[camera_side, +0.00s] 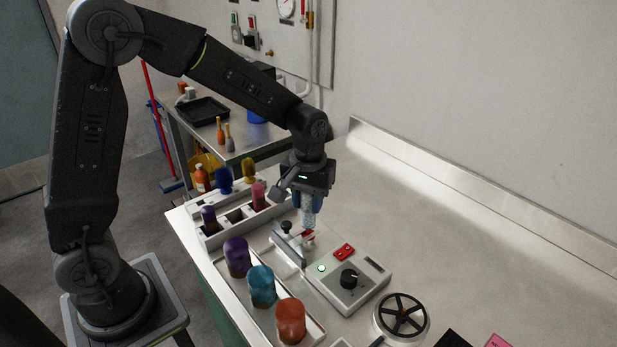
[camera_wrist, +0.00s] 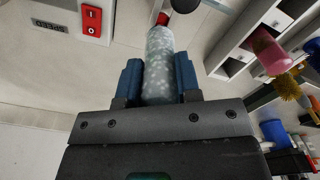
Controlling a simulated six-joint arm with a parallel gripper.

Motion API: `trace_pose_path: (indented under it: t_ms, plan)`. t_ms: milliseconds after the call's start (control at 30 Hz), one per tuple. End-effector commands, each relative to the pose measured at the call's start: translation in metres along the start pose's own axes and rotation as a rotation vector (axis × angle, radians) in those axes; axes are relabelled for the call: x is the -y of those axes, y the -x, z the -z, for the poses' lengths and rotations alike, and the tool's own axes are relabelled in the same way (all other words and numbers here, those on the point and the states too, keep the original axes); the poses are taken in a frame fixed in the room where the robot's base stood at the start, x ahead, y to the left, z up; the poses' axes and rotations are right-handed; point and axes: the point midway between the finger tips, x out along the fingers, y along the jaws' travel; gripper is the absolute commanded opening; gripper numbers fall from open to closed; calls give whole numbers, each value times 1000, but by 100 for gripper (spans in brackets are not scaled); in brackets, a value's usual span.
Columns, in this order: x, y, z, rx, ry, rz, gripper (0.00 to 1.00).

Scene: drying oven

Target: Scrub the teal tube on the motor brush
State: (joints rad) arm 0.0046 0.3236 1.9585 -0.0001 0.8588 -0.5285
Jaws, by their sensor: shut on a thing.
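My gripper (camera_wrist: 160,82) is shut on a pale blue-grey tube (camera_wrist: 160,58) covered in white speckles. In the side view the tube (camera_side: 308,212) points down from my gripper (camera_side: 307,200) above the motor brush unit (camera_side: 350,287). That unit is a light box with a lit green lamp, a red switch and a black knob. The tube's far end is close to a small red part (camera_wrist: 162,18) beside a black knob (camera_wrist: 184,4). I cannot make out the bristles, nor whether the tube touches them. A separate teal vessel (camera_side: 262,287) stands in the front tray.
The front tray (camera_side: 228,288) also holds a purple vessel (camera_side: 237,257) and an orange one (camera_side: 290,321). A compartmented rack (camera_side: 213,242) with purple and pink items stands behind it. A spoked wheel (camera_side: 402,316) sits at the front right.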

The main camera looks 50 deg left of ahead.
Motion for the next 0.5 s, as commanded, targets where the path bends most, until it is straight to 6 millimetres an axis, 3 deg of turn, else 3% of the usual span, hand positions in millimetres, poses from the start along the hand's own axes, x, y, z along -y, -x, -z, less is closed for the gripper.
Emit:
trace_pose_path:
  t_ms: [167, 500]
  plan:
    - [0, 1, 0, -1, 0, 0, 9]
    - [0, 25, 0, -2, 0, -1, 9]
